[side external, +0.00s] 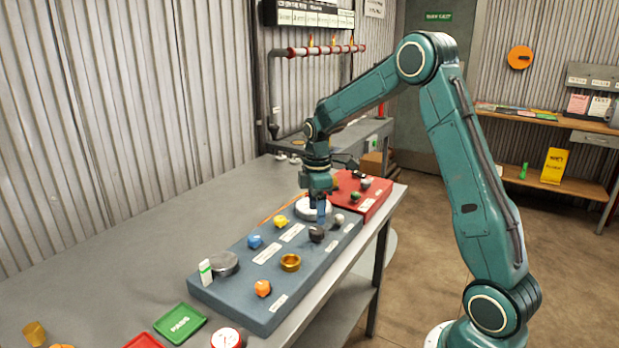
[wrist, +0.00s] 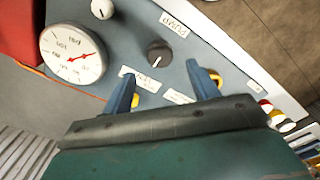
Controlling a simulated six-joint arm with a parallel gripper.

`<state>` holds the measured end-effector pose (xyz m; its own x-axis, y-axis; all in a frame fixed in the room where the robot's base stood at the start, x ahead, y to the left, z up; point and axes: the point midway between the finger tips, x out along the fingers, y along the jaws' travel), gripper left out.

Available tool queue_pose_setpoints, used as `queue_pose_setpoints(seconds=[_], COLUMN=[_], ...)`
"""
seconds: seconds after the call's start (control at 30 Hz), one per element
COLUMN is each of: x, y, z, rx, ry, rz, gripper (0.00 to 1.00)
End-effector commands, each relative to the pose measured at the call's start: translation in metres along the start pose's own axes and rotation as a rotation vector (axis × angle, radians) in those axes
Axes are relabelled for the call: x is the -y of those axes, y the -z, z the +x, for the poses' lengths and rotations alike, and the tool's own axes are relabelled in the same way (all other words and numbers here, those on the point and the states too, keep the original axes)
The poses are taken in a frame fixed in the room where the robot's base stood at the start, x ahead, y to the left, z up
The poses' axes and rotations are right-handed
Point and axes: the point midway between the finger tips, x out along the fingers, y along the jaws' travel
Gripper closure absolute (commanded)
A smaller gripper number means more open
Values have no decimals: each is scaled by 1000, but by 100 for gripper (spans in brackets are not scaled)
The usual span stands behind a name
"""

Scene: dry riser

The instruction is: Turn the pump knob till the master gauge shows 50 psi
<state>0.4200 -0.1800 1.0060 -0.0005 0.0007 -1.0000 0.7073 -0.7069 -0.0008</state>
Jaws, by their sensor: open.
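A dark round knob (wrist: 158,53) with a pale mark stands on the blue-grey panel beside a label that looks like "PUMP". The dark knob also shows in the side external view (side external: 316,234). A white round gauge (wrist: 73,53) with a red needle is left of it in the wrist view; the needle points right and slightly up, and its numbers are too blurred to read surely. My gripper (wrist: 160,67) is open and empty, its two blue fingers apart, with the knob just past the fingertips. In the side external view my gripper (side external: 319,208) is over the gauge end of the panel.
The blue-grey panel (side external: 235,290) also carries blue (side external: 255,241), yellow (side external: 280,222), orange (side external: 263,288) and white (side external: 339,219) knobs and a brass fitting (side external: 290,262). A red block (side external: 375,205) adjoins its far end. A green tray (side external: 180,323) lies nearer the camera.

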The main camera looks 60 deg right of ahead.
Motion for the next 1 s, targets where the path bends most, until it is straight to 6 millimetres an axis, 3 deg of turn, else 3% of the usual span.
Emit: queue_pose_setpoints(seconds=[0.2,0.4,0.87,1.0], x=[0,0,0,0], y=[0,0,0,0], z=[33,53,61,61], rx=[1,0,-1,-1], ry=[3,1,0,0], rz=[0,0,0,0], gripper=[41,41,41,68])
